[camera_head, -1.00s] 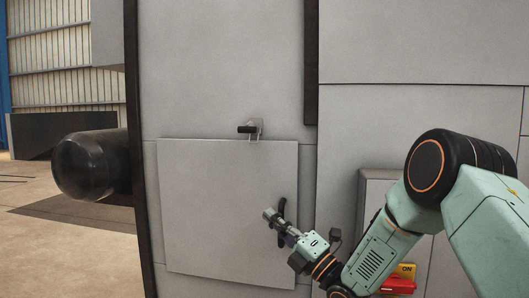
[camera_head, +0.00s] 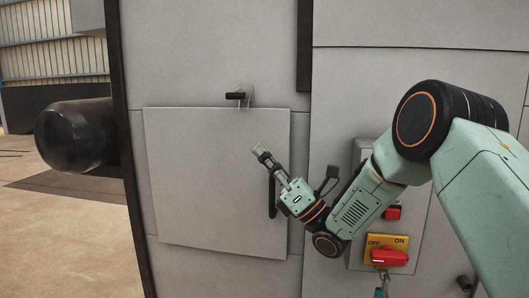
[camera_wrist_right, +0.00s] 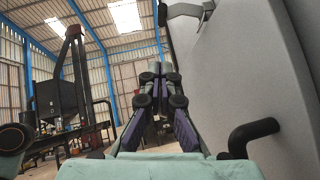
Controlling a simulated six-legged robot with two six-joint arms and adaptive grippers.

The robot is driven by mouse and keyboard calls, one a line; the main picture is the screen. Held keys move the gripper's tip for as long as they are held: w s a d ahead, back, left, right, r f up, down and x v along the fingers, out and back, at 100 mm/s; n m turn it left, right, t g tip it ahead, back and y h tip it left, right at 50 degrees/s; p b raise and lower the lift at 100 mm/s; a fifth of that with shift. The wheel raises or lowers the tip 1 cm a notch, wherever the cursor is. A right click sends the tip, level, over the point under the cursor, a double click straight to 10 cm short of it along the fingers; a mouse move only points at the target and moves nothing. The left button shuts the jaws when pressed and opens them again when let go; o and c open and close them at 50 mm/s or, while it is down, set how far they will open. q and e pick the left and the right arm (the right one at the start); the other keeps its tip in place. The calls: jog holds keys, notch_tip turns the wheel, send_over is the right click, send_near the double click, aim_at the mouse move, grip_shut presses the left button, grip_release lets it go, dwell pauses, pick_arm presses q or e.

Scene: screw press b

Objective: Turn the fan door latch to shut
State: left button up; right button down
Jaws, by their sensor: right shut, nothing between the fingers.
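The fan door (camera_head: 205,185) is a light grey square panel on the machine's front. I cannot tell whether it sits fully flush. The latch (camera_head: 236,96) is a black grip on a pale bracket just above the door's top edge, its grip lying level. A black upright door handle (camera_head: 272,196) is near the door's right edge, partly behind my right arm; it also shows in the right wrist view (camera_wrist_right: 252,135). My right gripper (camera_head: 257,150) is shut and empty, in front of the door's upper right part, below and apart from the latch. My left gripper is not in view.
A control box (camera_head: 415,225) with a red switch (camera_head: 390,257) on a yellow OFF/ON plate is below my right arm. A dark cylinder (camera_head: 75,138) sticks out at left. The machine front above the latch is clear.

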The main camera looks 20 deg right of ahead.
aim_at(240, 97)
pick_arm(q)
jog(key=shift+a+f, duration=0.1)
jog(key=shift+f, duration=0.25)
pick_arm(e)
jog(key=w+a+r, duration=0.1)
jog(key=r, duration=0.2)
jog(key=w+a+r, duration=0.1)
jog(key=w+r, duration=0.1)
jog(key=w+a+r, duration=0.1)
jog(key=r, duration=0.2)
jog(key=shift+w+r, duration=0.35)
jog(key=shift+w, duration=0.05)
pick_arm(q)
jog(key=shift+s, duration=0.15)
pick_arm(e)
jog(key=shift+w+m, duration=0.1)
jog(key=shift+m, duration=0.2)
